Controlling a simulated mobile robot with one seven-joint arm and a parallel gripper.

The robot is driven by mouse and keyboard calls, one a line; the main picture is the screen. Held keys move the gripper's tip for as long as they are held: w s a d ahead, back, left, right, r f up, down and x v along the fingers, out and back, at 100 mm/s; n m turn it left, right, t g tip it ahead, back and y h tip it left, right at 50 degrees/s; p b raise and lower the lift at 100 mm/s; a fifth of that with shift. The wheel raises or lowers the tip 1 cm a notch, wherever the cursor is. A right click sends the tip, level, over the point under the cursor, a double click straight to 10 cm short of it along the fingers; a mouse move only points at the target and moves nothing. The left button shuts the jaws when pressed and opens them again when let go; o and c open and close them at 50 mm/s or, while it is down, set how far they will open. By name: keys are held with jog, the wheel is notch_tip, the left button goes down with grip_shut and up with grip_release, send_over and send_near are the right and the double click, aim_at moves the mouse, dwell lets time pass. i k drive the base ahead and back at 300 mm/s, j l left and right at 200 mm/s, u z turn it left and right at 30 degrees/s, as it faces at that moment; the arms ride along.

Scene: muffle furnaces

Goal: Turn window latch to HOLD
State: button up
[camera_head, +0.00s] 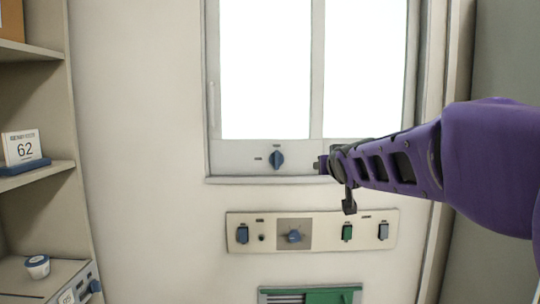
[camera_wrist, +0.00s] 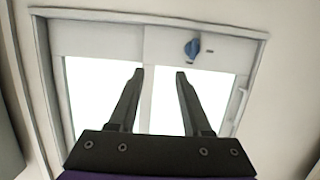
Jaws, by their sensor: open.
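The window latch (camera_head: 277,159) is a dark blue knob on the pale lower rail of the window. Its handle looks roughly upright, with one small label above it and one to its left; I cannot read either. My gripper (camera_head: 322,165) is to the right of the latch, in front of the rail, and apart from it. In the wrist view the window appears upside down. There the latch (camera_wrist: 192,48) shows just beyond and above the right fingertip. My gripper (camera_wrist: 160,71) is open, with nothing between its fingers.
Below the window is a panel (camera_head: 334,218) with a blue knob, green and blue switches. A green unit (camera_head: 331,295) sits under it. Shelves at the left hold a sign reading 62 (camera_head: 24,150) and a small white jar (camera_head: 37,266). The wall left of the window is clear.

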aim_at(276, 158)
jog(key=i+j+u, duration=0.1)
jog(key=i+j, duration=0.2)
jog(key=j, duration=0.15)
jog(key=i, duration=0.6)
